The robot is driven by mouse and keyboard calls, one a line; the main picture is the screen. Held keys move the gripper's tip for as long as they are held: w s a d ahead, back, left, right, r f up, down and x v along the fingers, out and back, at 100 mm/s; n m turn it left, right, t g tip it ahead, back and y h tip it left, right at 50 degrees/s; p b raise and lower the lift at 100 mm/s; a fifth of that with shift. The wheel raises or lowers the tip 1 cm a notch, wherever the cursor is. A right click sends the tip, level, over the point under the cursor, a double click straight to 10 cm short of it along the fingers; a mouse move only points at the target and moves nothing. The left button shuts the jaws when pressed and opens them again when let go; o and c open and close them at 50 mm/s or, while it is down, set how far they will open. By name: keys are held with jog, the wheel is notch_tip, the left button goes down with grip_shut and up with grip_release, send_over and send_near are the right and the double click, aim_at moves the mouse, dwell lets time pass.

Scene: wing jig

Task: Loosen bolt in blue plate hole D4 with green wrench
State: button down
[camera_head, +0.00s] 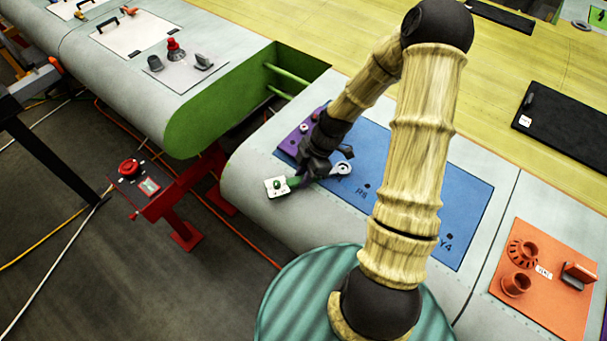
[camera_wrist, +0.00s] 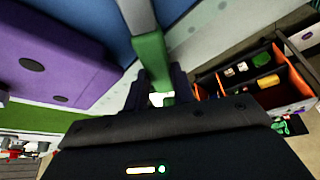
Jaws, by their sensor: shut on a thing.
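My gripper (camera_head: 309,171) is shut on the green wrench (camera_head: 294,181), just above the left end of the blue plate (camera_head: 467,195). The wrench's grey ring end (camera_head: 342,168) is at the plate near a partly hidden label; I cannot tell whether it sits around a bolt. In the wrist view, the green handle (camera_wrist: 150,58) runs between my gripper's fingers (camera_wrist: 158,92), and its grey shank extends over the blue plate (camera_wrist: 90,12). Labels R8 and Y4 show beside dark holes. The D4 label and its bolt cannot be made out.
A purple plate (camera_head: 291,142) adjoins the blue plate's left end and shows large in the wrist view (camera_wrist: 50,55). An orange plate (camera_head: 535,300) with fittings lies at right. A compartmented organizer (camera_wrist: 255,75) stands to the right in the wrist view. An open green bay (camera_head: 300,72) lies behind.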

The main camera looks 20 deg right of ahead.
jog(key=shift+s+f, duration=0.1)
jog(key=shift+s+d+n+g+p, duration=0.15)
jog(key=shift+s+n+g+p, duration=0.3)
jog(key=shift+s+n, duration=0.8)
jog(key=shift+s+d, duration=0.1)
jog(key=shift+s, duration=0.3)
jog(key=shift+s+d+r+n+g+p, duration=0.25)
jog(key=shift+s+d+n+g+p, duration=0.15)
jog(key=shift+n, duration=0.35)
jog(key=shift+s+a+n, duration=0.1)
jog(key=shift+s+n, duration=0.3)
jog(key=shift+s, duration=0.05)
jog(key=shift+s+d+r+n+g+h+p, duration=0.2)
jog(key=shift+s+d+n+g+h+p, duration=0.2)
jog(key=shift+s+d+n+p, duration=0.35)
jog(key=shift+s+n, duration=0.1)
jog(key=shift+n, duration=0.35)
